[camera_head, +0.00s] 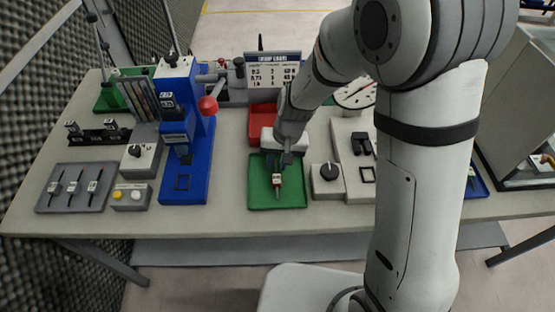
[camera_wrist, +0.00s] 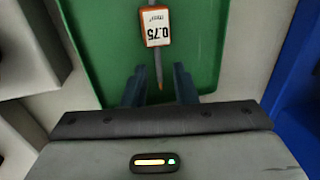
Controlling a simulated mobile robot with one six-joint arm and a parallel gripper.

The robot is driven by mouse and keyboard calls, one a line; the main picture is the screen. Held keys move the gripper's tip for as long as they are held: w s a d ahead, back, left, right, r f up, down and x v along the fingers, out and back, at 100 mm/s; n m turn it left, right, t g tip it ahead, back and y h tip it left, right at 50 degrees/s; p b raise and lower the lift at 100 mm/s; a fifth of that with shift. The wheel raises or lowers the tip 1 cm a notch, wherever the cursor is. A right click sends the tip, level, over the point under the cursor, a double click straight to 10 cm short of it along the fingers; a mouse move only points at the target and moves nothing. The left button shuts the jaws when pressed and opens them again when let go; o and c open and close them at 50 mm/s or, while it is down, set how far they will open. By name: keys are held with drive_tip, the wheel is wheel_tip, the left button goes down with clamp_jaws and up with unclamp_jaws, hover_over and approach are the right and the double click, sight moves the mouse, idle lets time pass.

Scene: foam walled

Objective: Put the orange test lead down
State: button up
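The orange test lead (camera_head: 277,181) lies on the green tray (camera_head: 262,200) on the bench. In the wrist view it is an orange block (camera_wrist: 157,26) with a white "0.75" label, and a thin grey stem with an orange end runs from it toward my gripper (camera_wrist: 159,75). The two dark fingers stand apart with a clear gap on each side of the stem, touching neither side. In the head view my gripper (camera_head: 285,158) is over the back part of the green tray, just behind the lead. Whether the lead's underside touches the tray is hard to see.
A red tray (camera_head: 262,122) stands behind the green one. A blue press (camera_head: 182,130) with a red knob is to the left, and a grey box with a black dial (camera_head: 327,178) is close on the right. A grey tray (camera_head: 75,190) with several tools lies far left.

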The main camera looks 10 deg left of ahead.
wheel_tip(320, 180, up, 12)
drive_tip(key=d, duration=0.2)
drive_tip(key=shift+w+d, duration=0.2)
drive_tip(key=shift+w, duration=0.1)
drive_tip(key=s+d+r+m+t, duration=0.1)
drive_tip(key=s+d+r, duration=0.1)
drive_tip(key=d, duration=0.5)
drive_tip(key=s+d+r+m+t+h, duration=0.1)
drive_tip(key=s+d+r, duration=0.1)
drive_tip(key=s+d, duration=0.3)
drive_tip(key=s+d+r+t+h, duration=0.1)
drive_tip(key=s+d+r, duration=0.2)
drive_tip(key=d, duration=0.7)
drive_tip(key=shift+s+d+m, duration=0.2)
drive_tip(key=shift+s+m, duration=0.2)
drive_tip(key=shift+s, duration=0.3)
